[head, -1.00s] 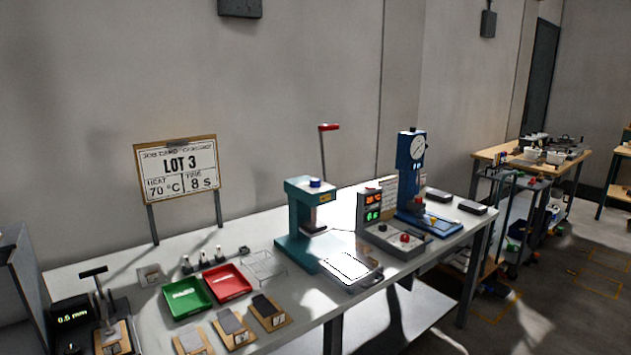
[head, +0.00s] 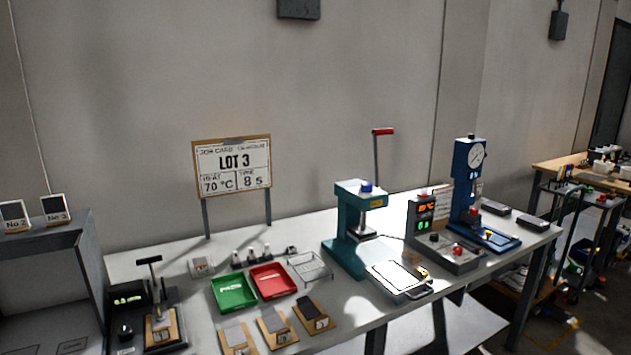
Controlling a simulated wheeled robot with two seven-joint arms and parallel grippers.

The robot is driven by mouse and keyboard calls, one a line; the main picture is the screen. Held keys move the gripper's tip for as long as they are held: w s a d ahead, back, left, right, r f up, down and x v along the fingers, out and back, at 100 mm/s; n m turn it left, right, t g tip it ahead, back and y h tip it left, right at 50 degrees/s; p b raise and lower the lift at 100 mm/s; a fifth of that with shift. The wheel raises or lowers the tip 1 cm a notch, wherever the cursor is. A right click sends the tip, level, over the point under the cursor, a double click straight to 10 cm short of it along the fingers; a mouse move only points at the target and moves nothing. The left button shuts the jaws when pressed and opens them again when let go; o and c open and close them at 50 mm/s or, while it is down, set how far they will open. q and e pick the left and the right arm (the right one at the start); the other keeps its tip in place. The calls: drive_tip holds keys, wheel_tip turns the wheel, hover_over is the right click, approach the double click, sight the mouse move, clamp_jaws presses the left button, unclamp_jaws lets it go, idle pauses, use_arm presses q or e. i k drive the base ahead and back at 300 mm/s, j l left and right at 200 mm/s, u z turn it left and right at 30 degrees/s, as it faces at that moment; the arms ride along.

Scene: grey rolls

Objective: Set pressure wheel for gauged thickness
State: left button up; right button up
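The teal press (head: 348,230) stands mid-bench, with a blue wheel or knob (head: 367,187) on its head and a red-handled lever (head: 382,132) raised. The thickness gauge (head: 152,305) is at the bench's left end, with a T-shaped handle and a small display (head: 128,299) too small to read now. A sample on a wooden card lies under the gauge. The job card (head: 232,166) reads LOT 3, heat 70 °C, time 8 s. Neither of my grippers is in view.
A green tray (head: 234,293) and a red tray (head: 273,281) sit mid-bench, with several sample cards (head: 275,325) in front. A control box (head: 446,250) and a blue dial press (head: 467,190) stand to the right. A grey shelf (head: 50,270) stands at far left.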

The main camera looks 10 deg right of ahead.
sight(367, 187)
drive_tip(key=l+u, duration=0.5)
drive_tip(key=l, duration=0.3)
drive_tip(key=l+u, duration=0.45)
drive_tip(key=l, duration=0.35)
